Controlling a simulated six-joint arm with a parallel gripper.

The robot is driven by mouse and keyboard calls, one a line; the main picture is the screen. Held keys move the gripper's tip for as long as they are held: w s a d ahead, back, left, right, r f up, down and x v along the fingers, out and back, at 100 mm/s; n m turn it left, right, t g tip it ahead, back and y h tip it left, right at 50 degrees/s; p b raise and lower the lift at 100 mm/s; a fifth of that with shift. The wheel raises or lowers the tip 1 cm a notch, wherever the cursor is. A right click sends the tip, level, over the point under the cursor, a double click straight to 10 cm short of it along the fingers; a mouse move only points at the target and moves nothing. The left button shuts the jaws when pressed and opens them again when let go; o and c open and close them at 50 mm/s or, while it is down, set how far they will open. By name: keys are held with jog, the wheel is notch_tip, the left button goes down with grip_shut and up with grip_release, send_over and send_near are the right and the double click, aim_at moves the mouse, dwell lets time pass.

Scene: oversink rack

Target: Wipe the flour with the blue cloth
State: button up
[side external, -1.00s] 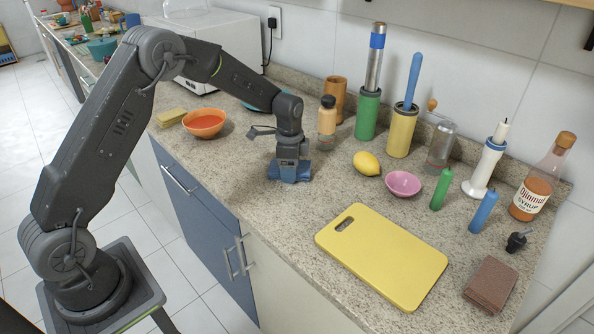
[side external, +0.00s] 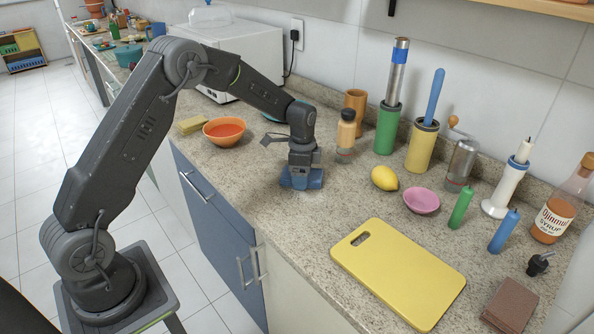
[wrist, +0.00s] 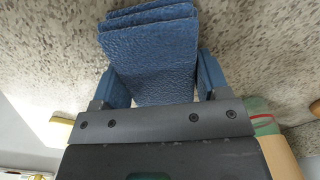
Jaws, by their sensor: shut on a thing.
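The cloth appears to touch the counter.
A bottle (side external: 346,130), a lemon (side external: 384,178), a pink bowl (side external: 421,200) and a yellow cutting board (side external: 400,275) are to the right. Bare counter lies between.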

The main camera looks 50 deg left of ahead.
aim_at(285, 171)
jog(key=shift+s+d, duration=0.1)
jog(key=shift+d, duration=5.6)
jog(key=shift+s, duration=1.2)
jog(key=shift+s+a, duration=0.15)
jog(key=shift+a, duration=7.3)
jog(key=shift+d, duration=7.4)
notch_tip(285, 171, up, 8)
